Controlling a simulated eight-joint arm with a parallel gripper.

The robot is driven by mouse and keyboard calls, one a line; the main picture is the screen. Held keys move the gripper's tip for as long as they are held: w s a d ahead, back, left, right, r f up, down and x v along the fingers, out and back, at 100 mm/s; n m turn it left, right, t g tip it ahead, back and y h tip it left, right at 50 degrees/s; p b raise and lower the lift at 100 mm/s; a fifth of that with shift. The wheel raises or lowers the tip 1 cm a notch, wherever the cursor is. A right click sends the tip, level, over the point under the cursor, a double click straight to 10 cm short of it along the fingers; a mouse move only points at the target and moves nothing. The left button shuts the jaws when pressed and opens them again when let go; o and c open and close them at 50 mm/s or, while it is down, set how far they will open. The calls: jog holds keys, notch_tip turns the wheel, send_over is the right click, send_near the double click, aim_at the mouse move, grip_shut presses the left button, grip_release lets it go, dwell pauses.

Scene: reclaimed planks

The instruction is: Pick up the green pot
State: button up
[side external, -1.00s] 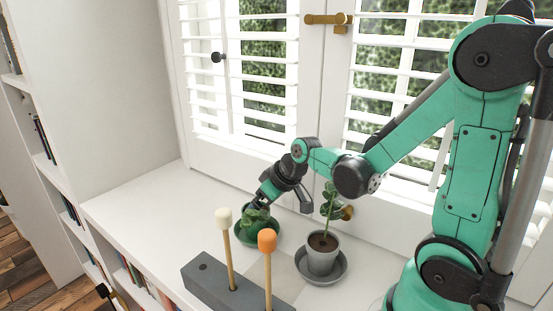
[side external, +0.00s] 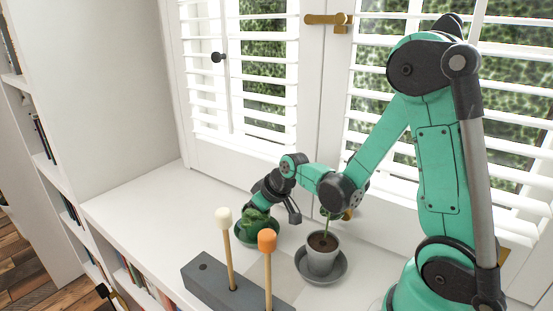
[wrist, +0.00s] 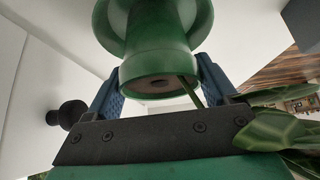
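The green pot (wrist: 160,62) stands on a green saucer (side external: 243,238) on the white sill. In the side view, its leafy plant (side external: 257,222) and the tool heads hide most of the pot. My gripper (side external: 276,212) is just above and behind the plant, tilted downward, with its fingers spread. In the wrist view, the pot's rim and brown soil lie between the two blue finger pads of my gripper (wrist: 158,80). The fingers look open, one on each side of the pot. I cannot tell whether either pad touches it.
A grey pot (side external: 322,258) with a plant stands on a grey saucer (side external: 340,272) to the right. In front, a grey block (side external: 214,287) holds upright sticks with a white head (side external: 224,215) and an orange head (side external: 267,239). Shuttered windows (side external: 240,100) stand behind; the left sill is clear.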

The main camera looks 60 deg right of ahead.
grip_shut()
jog(key=shift+r, duration=0.15)
notch_tip(320, 180, up, 23)
dwell(0.9)
jog(key=shift+f, duration=0.2)
jog(key=f+m, duration=0.1)
jog(key=f, duration=0.5)
jog(key=f+m+h, duration=0.1)
jog(key=f+m, duration=0.1)
jog(key=f, duration=0.4)
jog(key=f+m+h, duration=0.1)
jog(key=f, duration=0.5)
jog(key=shift+w+f+g, duration=0.2)
jog(key=shift+g, duration=0.1)
jog(key=shift+s+f+m+h, duration=0.2)
jog(key=shift+f+m+h, duration=0.1)
jog(key=shift+f+m, duration=0.15)
jog(key=shift+f, duration=1.5)
